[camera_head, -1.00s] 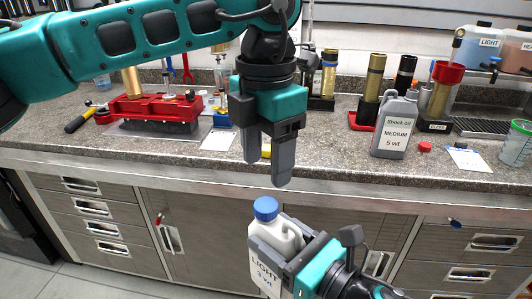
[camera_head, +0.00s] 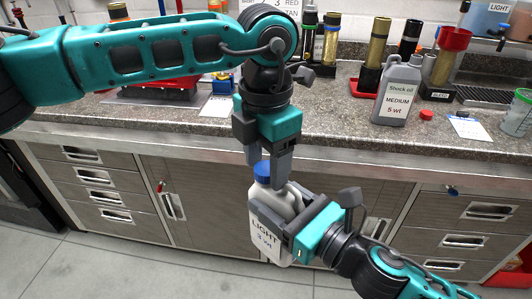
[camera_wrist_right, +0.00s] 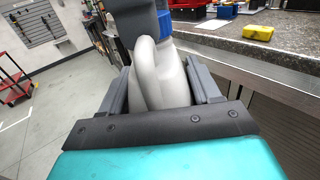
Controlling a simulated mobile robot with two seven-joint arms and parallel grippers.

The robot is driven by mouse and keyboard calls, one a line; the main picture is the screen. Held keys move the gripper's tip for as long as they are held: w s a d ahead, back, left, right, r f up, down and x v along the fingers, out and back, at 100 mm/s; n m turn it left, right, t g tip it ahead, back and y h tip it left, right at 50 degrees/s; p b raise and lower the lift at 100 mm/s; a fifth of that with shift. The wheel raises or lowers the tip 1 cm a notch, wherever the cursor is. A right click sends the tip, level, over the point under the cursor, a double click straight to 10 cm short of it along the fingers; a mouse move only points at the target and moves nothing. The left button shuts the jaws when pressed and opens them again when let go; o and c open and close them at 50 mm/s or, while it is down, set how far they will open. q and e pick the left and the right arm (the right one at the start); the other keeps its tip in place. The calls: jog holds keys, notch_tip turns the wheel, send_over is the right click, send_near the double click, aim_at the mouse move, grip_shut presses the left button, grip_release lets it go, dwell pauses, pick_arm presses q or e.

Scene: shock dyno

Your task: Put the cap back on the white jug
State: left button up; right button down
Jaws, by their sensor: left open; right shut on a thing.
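The white jug (camera_head: 263,235), labelled LIGHT, is held in the air in front of the bench by my right gripper (camera_head: 287,218), whose jaws are shut on its body. The jug is slightly tilted in the head view. A blue cap (camera_head: 263,170) sits on top of its neck; whether it is screwed tight cannot be seen. My left gripper (camera_head: 268,172) points down from above, open, with its fingertips at the cap's sides. In the right wrist view, the grey-looking jug (camera_wrist_right: 168,80) stands between the right jaws, and a left finger partly hides the blue cap (camera_wrist_right: 163,22).
On the counter (camera_head: 330,130) behind stand a grey Shock oil MEDIUM jug (camera_head: 397,95), a loose red cap (camera_head: 427,114) and a white note (camera_head: 465,126). A red vise-like fixture (camera_head: 160,88) is at left. The drawer cabinets are below; the floor in front is clear.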

pick_arm(q)
jog(key=c, duration=1.1)
jog(key=o, duration=1.3)
jog(key=shift+c, duration=0.2)
jog(key=shift+r, duration=0.15)
notch_tip(320, 180, up, 12)
